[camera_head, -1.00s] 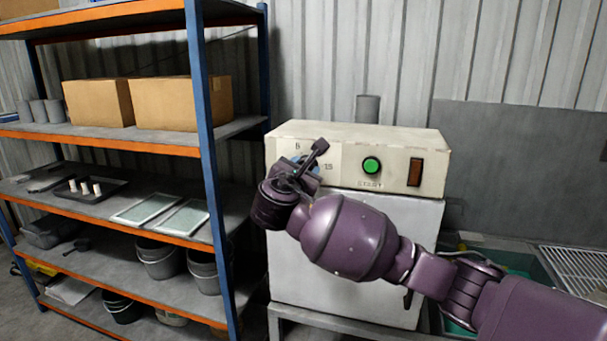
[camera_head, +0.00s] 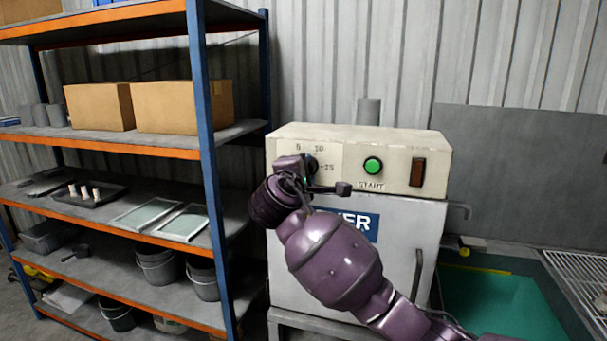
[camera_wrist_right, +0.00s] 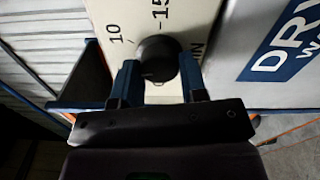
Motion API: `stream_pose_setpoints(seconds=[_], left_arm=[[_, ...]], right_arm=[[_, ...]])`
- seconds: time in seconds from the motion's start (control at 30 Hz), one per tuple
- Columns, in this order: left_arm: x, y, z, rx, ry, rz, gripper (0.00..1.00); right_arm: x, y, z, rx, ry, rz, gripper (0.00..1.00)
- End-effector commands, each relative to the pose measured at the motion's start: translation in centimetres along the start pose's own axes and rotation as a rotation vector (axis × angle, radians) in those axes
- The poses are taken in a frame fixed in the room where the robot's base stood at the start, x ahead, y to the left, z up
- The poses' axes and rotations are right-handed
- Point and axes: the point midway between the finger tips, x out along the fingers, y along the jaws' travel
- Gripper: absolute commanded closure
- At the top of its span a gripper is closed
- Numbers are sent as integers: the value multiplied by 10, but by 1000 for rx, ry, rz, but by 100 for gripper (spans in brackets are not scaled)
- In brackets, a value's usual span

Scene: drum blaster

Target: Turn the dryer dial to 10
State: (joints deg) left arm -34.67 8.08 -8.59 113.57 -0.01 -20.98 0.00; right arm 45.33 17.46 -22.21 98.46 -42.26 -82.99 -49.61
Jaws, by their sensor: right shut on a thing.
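The dryer (camera_head: 400,235) is a white cabinet with a cream control box on top. Its black dial (camera_wrist_right: 157,55) shows in the right wrist view, between the two blue fingers of my right gripper (camera_wrist_right: 159,72), which is shut on it. The printed marks 10 and 15 and part of "MIN" show around the dial. In the head view my right gripper (camera_head: 308,170) is at the left of the control panel and mostly covers the dial, with the marks 5, 10 and 15 above and beside it. I cannot tell which mark the dial points to. My left gripper is not in view.
A green start button (camera_head: 373,166) and a dark red switch (camera_head: 417,172) sit right of the dial. A shelf rack (camera_head: 207,150) with boxes and buckets stands close on the left. A green basin (camera_head: 500,303) is at the lower right.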

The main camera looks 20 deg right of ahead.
Motion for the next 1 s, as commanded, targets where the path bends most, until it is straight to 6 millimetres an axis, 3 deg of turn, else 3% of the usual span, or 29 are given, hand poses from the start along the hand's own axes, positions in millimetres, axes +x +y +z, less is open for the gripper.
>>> stream_pose_setpoints(seconds=[0.5, 1.0], left_arm=[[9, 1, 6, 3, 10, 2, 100], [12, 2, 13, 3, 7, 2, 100]], right_arm=[[0, -3, -2, 469, 1, -7, 84], [0, -2, -1, 705, 0, -7, 84]])
